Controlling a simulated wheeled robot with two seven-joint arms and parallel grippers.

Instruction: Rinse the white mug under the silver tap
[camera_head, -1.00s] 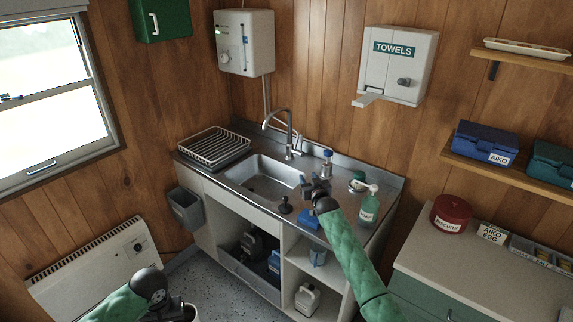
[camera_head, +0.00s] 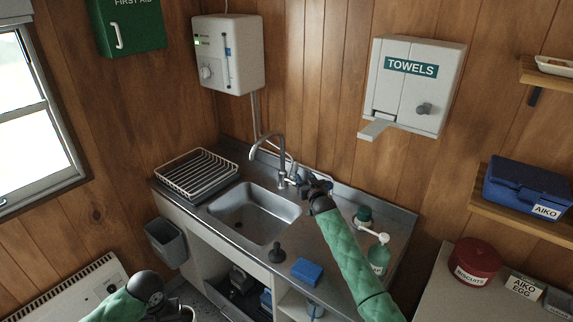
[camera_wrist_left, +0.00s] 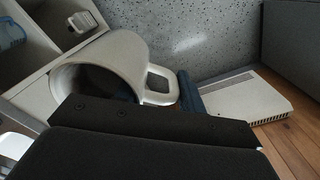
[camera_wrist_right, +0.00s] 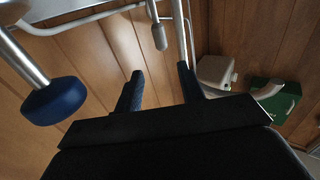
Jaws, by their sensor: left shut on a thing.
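The silver tap (camera_head: 281,158) is a tall curved spout at the back of the steel sink (camera_head: 256,210). My right gripper (camera_head: 312,182) is beside the tap's base, on its right. In the right wrist view its two fingers (camera_wrist_right: 160,88) stand apart with nothing between them, and metal tubes show beyond. The white mug (camera_wrist_left: 122,58) is held by my left gripper, low and in front of the sink unit, well away from the tap. Its mouth and handle show in the left wrist view. Only a sliver of it shows in the head view, at the bottom edge.
A wire dish rack (camera_head: 196,173) is left of the sink. A black plug (camera_head: 277,252), a blue sponge (camera_head: 307,271) and a soap bottle (camera_head: 379,255) are on the counter. A blue-topped fitting (camera_wrist_right: 55,100) is close by my right gripper. A grey bin (camera_head: 165,243) hangs at the left.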

